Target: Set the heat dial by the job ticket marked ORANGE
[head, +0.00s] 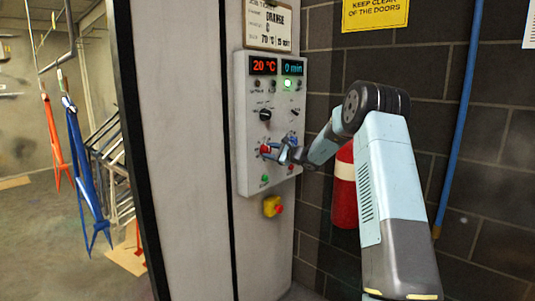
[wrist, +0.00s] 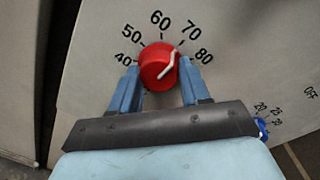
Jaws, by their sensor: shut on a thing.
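The heat dial is a red knob (wrist: 156,68) with a white pointer, on a pale panel scale marked 40 to 80. The pointer leans up and right, roughly toward the 70 mark; its exact setting is hard to tell. My gripper (wrist: 160,88) is shut on the dial, one blue finger on each side. In the head view my gripper (head: 273,153) reaches the red dial (head: 265,148) from the right. The job ticket (head: 270,23) above the panel reads ORANGE, with 70 °C in its bottom line. The red display (head: 263,66) shows 20 °C.
The control panel (head: 242,110) also has a 0 min display (head: 292,68), a black knob (head: 265,114) and a lit green lamp (head: 288,84). A blue dial (wrist: 262,128) sits lower right. A yellow box with a red button (head: 272,207) is below; a red extinguisher (head: 344,205) stands right.

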